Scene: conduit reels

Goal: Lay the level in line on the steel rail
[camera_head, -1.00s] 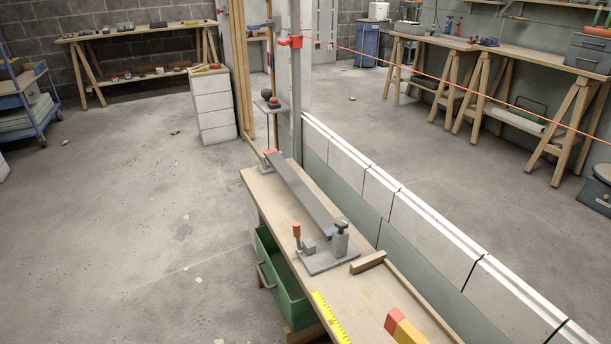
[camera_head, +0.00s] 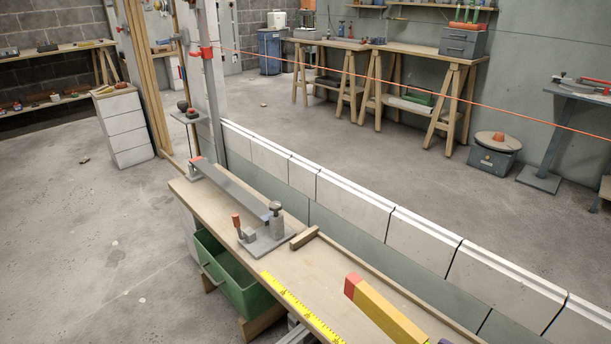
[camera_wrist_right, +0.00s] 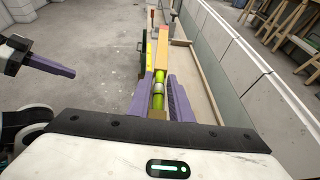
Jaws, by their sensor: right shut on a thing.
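The level is a yellow bar (camera_head: 388,314) with a red end, at the lower right of the head view over the near part of the bench. It also shows in the right wrist view (camera_wrist_right: 162,58), pointing away along the bench. My right gripper (camera_wrist_right: 158,88), with purple fingers, is shut on the level; its vial shows between them. The steel rail (camera_head: 238,188) is a long grey bar on the far part of the bench, apart from the level. My left gripper (camera_wrist_right: 60,70) shows at the left of the right wrist view, away from the level; its finger gap is unclear.
On the bench (camera_head: 215,208), a clamp plate with a post (camera_head: 268,238) stands at the rail's near end. A wooden block (camera_head: 304,238) and yellow tape (camera_head: 298,304) lie nearer. A green crate (camera_head: 225,272) is below. A low white-topped wall (camera_head: 350,205) runs along the right.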

